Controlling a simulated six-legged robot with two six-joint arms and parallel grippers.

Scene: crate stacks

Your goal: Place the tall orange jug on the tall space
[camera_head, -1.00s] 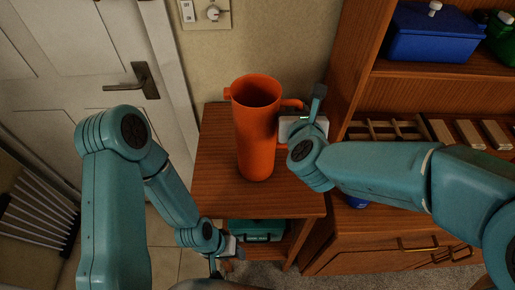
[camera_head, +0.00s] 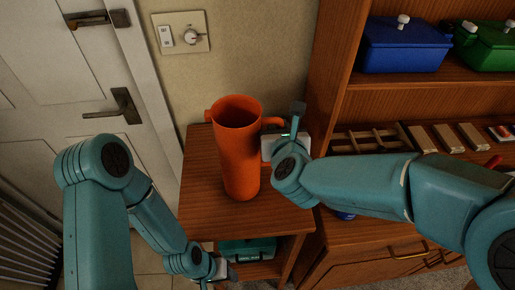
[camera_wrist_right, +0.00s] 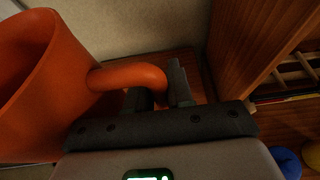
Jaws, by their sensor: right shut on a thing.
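The tall orange jug (camera_head: 240,160) stands upright over the small wooden side table (camera_head: 205,205); I cannot tell whether its base touches the top. Its handle points right. My right gripper (camera_head: 272,148) is at the handle, on the jug's right side. In the right wrist view, the gripper (camera_wrist_right: 163,88) is shut on the curved handle (camera_wrist_right: 125,76), with the jug body (camera_wrist_right: 45,85) at the left. My left gripper (camera_head: 222,270) hangs low in front of the side table, apart from the jug; its fingers are too small to read.
A wooden shelf unit (camera_head: 330,75) stands at the right. Its upper shelf holds a blue box (camera_head: 403,48) and a green box (camera_head: 488,50); below are a divided tray (camera_head: 372,138) and several wooden blocks. A teal case (camera_head: 247,250) sits under the tabletop. A door (camera_head: 70,90) is at left.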

